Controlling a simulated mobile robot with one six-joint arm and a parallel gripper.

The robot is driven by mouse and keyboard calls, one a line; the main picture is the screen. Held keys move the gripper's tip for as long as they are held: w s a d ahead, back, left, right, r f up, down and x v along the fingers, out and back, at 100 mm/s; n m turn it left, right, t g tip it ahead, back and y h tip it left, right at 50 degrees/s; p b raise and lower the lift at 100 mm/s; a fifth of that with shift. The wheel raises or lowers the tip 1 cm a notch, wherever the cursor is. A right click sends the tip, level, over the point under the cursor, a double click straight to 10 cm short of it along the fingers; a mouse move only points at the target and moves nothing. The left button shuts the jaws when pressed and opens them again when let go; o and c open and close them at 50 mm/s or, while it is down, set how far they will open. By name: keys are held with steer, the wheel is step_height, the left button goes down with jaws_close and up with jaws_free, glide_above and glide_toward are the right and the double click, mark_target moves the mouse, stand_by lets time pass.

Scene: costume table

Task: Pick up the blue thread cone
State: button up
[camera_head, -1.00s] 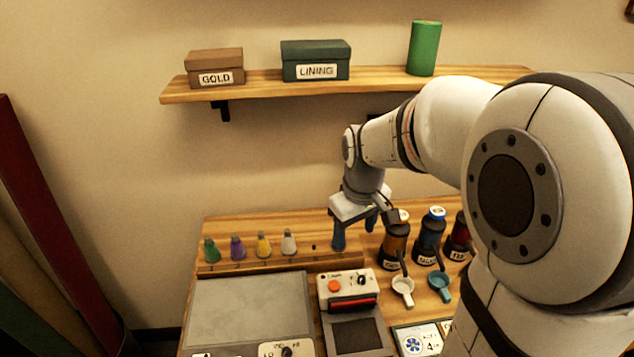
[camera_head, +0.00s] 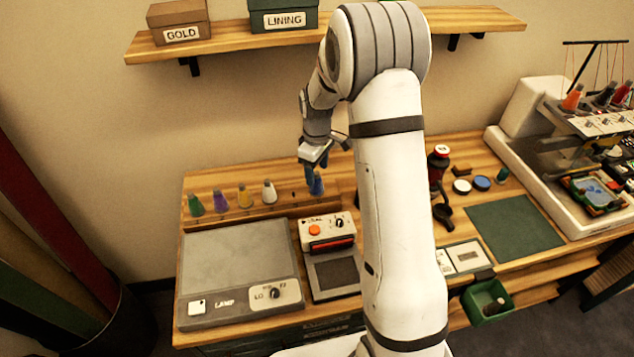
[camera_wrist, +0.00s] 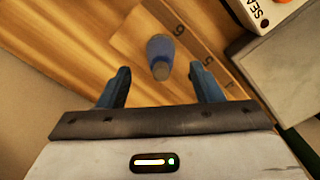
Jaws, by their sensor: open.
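The blue thread cone (camera_head: 317,184) stands at the right end of the row of cones on the wooden rack, partly covered by my gripper in the head view. In the wrist view the cone (camera_wrist: 160,54) lies near the centre, seen from above, just beyond and between the two dark blue fingers. My gripper (camera_wrist: 160,76) is open with nothing held. In the head view my gripper (camera_head: 312,168) is right above the cone. Whether a finger touches the cone cannot be told, but a gap shows on both sides in the wrist view.
A grey lamp panel (camera_head: 235,265) and a control box (camera_head: 327,232) lie in front. My arm hides part of the table. An embroidery machine (camera_head: 590,150) stands right.

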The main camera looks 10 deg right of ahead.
mark_target(317, 182)
steer(key=shift+f+p, duration=0.4)
steer(key=shift+f, duration=1.6)
steer(key=shift+c, duration=0.6)
steer(key=c, duration=0.9)
steer(key=shift+r, duration=0.1)
steer(key=shift+c, duration=0.2)
